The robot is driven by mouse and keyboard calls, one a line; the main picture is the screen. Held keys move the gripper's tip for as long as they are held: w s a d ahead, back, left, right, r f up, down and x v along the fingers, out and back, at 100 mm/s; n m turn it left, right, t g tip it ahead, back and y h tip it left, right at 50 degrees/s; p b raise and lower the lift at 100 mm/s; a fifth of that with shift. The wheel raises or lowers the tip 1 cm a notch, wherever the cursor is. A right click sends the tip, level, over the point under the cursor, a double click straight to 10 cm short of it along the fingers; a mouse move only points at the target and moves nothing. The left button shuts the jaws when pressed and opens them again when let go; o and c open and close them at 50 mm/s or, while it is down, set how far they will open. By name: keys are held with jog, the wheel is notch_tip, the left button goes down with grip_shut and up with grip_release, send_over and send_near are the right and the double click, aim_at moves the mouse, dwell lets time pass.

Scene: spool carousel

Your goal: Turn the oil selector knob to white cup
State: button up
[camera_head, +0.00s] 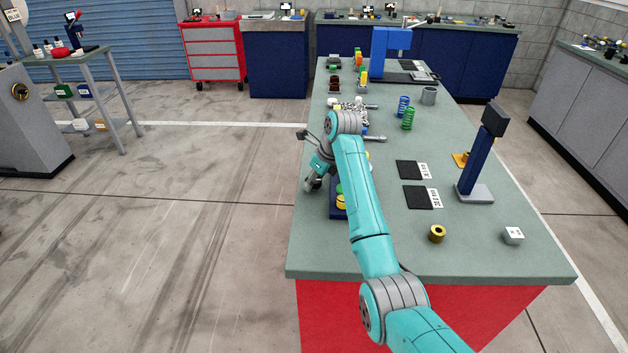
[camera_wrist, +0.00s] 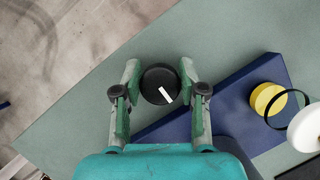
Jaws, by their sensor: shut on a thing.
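In the wrist view a round black knob (camera_wrist: 160,79) with a white pointer line sits between the two fingers of my gripper (camera_wrist: 158,72). The fingers are shut on its sides. The pointer line runs toward the lower right of that picture. A dark blue base (camera_wrist: 240,97) lies beside the knob. A yellow round piece (camera_wrist: 266,98) and a white rounded thing (camera_wrist: 306,128), cut off by the picture edge, lie to the right, with a thin black ring between them. In the head view my gripper (camera_head: 313,183) is at the bench's left edge; the knob cannot be made out there.
The green-topped bench (camera_head: 470,240) holds a dark blue post stand (camera_head: 482,160), black pads (camera_head: 417,197), a brass ring (camera_head: 437,233) and a pale block (camera_head: 513,235). Blue and green springs (camera_head: 407,117) stand farther back. The floor left of the bench is clear.

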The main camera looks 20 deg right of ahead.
jog(key=n, duration=0.2)
jog(key=n+g+y, duration=0.1)
jog(key=n, duration=0.1)
jog(key=shift+n+g, duration=0.3)
jog(key=shift+s+n+g+y, duration=0.1)
jog(key=shift+n+g+y, duration=0.4)
jog(key=shift+n, duration=1.5)
jog(key=shift+g, duration=0.3)
jog(key=o, duration=1.1)
jog(key=shift+v, duration=3.7)
